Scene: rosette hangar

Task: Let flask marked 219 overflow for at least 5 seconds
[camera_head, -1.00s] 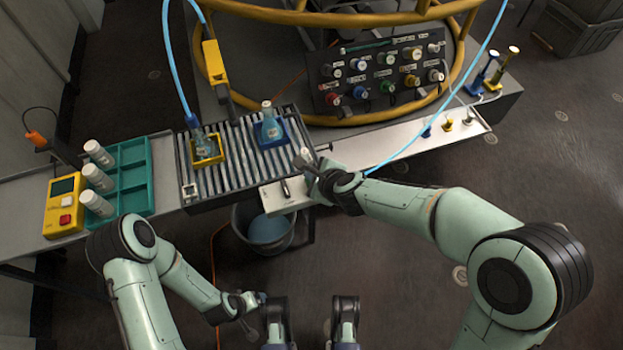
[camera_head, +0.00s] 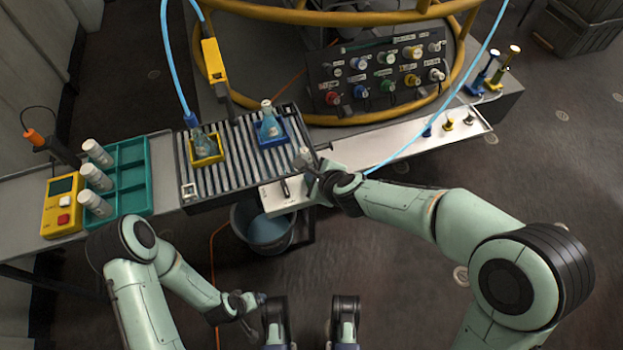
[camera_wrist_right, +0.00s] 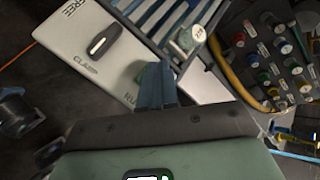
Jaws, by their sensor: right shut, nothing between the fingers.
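The other flask (camera_head: 268,126) is in a blue holder (camera_head: 272,138). I cannot read their numbers. My right gripper (camera_head: 308,162) is shut and empty above the white control box (camera_head: 280,198). In the right wrist view its fingers (camera_wrist_right: 157,85) are over the box's front part, near a green button and the RUN lettering. My left gripper (camera_head: 252,312) is low, away from the platform; its jaws are unclear.
A bucket (camera_head: 262,228) with bluish liquid stands below the platform. A green rack (camera_head: 132,180) with white bottles and a yellow meter (camera_head: 62,205) are at left. A panel of coloured knobs (camera_head: 380,75) is behind. A second blue hose (camera_head: 440,112) crosses behind my right arm.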

